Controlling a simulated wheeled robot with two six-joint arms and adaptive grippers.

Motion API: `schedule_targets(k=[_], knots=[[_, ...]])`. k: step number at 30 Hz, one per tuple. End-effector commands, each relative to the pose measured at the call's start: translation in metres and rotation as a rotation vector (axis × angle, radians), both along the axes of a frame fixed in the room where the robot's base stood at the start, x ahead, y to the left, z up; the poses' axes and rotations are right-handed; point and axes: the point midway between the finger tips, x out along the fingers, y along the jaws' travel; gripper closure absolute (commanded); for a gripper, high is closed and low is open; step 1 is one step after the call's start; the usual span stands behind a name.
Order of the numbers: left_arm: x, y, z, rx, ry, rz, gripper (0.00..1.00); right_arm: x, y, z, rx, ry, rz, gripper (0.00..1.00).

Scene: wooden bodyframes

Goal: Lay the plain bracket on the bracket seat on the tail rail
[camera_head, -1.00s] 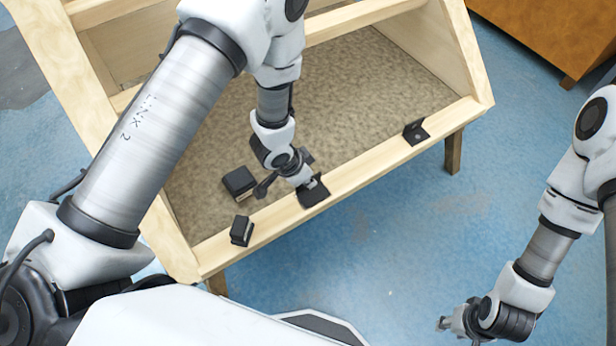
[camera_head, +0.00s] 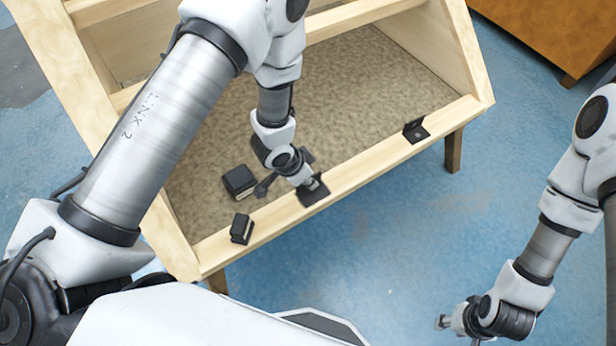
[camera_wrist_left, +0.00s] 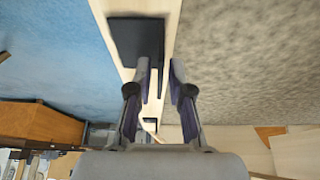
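A flat black bracket (camera_head: 313,196) lies on the pale wooden tail rail (camera_head: 364,162). In the left wrist view it shows as a black square (camera_wrist_left: 136,42) with a narrow dark strip running down along its right edge. Whether a seat lies under it is hidden. My left gripper (camera_head: 314,183) is low over the rail at this bracket. In the wrist view its fingers (camera_wrist_left: 162,78) stand apart, one on each side of the dark strip, with gaps visible. My right gripper (camera_head: 442,322) hangs at lower right, away from the frame; its fingers are too small to read.
A black angle bracket (camera_head: 416,131) with a hole stands further right on the rail. A black block (camera_head: 239,181) lies on the speckled panel (camera_head: 350,75), and another (camera_head: 241,229) sits at the rail's left part. An orange-brown cabinet (camera_head: 560,35) stands at upper right. Blue floor is clear.

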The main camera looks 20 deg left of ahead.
Motion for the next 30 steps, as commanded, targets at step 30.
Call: schedule_targets(k=[30], knots=[[-0.036, 0.029, 0.111, -0.001, -0.001, 0.001, 0.65, 0.0, 0.0, 0.0, 0.0, 0.0, 0.0, 0.6]])
